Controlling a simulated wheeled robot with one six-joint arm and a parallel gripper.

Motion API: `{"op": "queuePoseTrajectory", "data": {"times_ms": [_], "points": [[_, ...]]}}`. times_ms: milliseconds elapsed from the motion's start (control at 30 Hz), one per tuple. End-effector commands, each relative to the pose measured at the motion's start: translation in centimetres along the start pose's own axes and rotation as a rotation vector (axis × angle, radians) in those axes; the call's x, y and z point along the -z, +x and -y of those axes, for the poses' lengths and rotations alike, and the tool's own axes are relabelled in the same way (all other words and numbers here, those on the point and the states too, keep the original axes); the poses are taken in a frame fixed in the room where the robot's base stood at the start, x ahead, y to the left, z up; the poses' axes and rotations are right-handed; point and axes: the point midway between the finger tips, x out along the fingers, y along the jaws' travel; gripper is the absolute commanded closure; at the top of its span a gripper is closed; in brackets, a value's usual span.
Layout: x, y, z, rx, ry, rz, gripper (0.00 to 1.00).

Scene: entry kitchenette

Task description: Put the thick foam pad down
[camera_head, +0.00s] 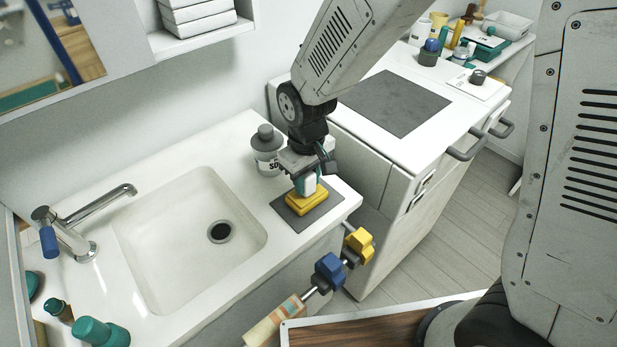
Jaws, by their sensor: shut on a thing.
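The thick foam pad appears as a yellow block (306,203) with a teal and white part on top. My gripper (307,176) points down from above and is shut on its upper part. The pad is over a dark grey mat (325,213) on the white counter beside the sink. I cannot tell whether the pad touches the mat or is held just above it. The gripper hides some of the pad's top.
A grey-capped bottle (267,152) stands close behind my gripper. The sink basin (165,235) and tap (85,225) are to the left. A handle with blue and yellow knobs (330,270) sticks out before the counter. A stove (395,100) stands at the right.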

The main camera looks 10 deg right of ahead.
Motion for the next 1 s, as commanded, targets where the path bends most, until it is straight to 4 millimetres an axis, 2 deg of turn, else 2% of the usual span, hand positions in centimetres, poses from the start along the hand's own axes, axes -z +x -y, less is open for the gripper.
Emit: {"op": "queuePoseTrajectory", "data": {"times_ms": [33, 67, 133, 400, 533, 667, 1000], "points": [[0.0, 0.2, 0.0, 0.0, 0.001, 0.001, 0.98], [-0.1, 0.2, -0.1, 0.0, 0.001, 0.001, 0.67], [-0.1, 0.2, -0.1, 0.0, 0.001, 0.001, 0.48], [-0.1, 0.1, -0.1, 0.0, 0.002, 0.001, 0.48], [0.0, -0.7, -0.2, 0.0, 0.003, -0.002, 0.48], [0.0, -2.8, -0.2, 0.0, 0.003, -0.005, 0.48], [0.0, -9.9, -0.2, 0.0, 0.003, -0.004, 0.48]]}}
